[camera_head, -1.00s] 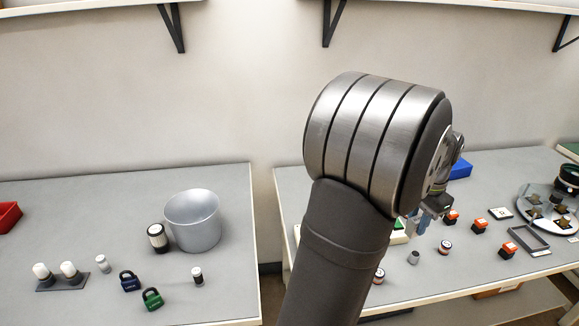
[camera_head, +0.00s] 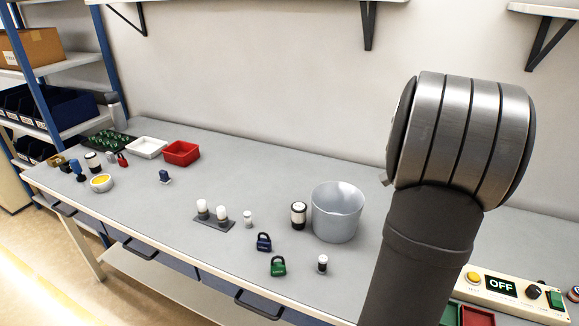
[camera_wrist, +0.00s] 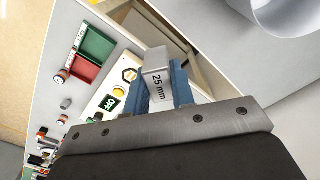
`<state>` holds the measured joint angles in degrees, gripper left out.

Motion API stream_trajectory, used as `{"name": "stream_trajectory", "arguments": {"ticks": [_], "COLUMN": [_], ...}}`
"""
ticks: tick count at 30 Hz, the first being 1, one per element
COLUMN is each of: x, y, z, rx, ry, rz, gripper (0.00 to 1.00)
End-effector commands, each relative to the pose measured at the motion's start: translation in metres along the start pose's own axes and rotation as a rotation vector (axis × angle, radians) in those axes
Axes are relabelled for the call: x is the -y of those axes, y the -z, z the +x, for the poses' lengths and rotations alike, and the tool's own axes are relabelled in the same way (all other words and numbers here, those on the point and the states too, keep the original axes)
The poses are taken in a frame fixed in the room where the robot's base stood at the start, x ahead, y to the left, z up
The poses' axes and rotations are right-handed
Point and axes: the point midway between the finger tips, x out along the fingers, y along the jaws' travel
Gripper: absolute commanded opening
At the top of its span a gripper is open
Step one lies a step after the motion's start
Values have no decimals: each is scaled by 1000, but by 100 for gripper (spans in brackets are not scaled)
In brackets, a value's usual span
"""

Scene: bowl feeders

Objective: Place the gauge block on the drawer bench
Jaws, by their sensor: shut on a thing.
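The gauge block (camera_wrist: 157,84) is a grey-white block marked "25 mm". In the wrist view it is held between the blue fingers of my gripper (camera_wrist: 158,88), above the gap between two benches. The drawer bench (camera_head: 262,182) has a grey top and blue drawers with black handles under its front edge. It fills the middle of the head view, left of my arm. My gripper and the block are hidden behind my arm there. A grey bench top shows at the right in the wrist view (camera_wrist: 235,65).
On the drawer bench stand a metal pot (camera_head: 337,215), a dark jar (camera_head: 298,215), blue (camera_head: 264,243) and green (camera_head: 278,267) padlocks, a red bin (camera_head: 181,153) and a white tray (camera_head: 146,147). Bare top lies in the middle and behind. A control box (camera_head: 505,290) sits on the right bench.

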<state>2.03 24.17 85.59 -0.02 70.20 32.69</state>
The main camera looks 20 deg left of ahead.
Motion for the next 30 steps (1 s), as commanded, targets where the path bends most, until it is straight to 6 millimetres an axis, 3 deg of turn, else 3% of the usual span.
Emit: {"name": "stream_trajectory", "arguments": {"ticks": [1, 6, 15, 24, 30], "x": [20, 72, 148, 192, 203], "y": [-14, -60, -156, -250, -285], "z": [0, 0, 0, 0, 0], "rx": [0, 0, 0, 0, 0], "ry": [0, 0, 1, 1, 1], "rz": [-43, -162, -372, -549, -611], "gripper": [0, 0, 0, 0, 0]}}
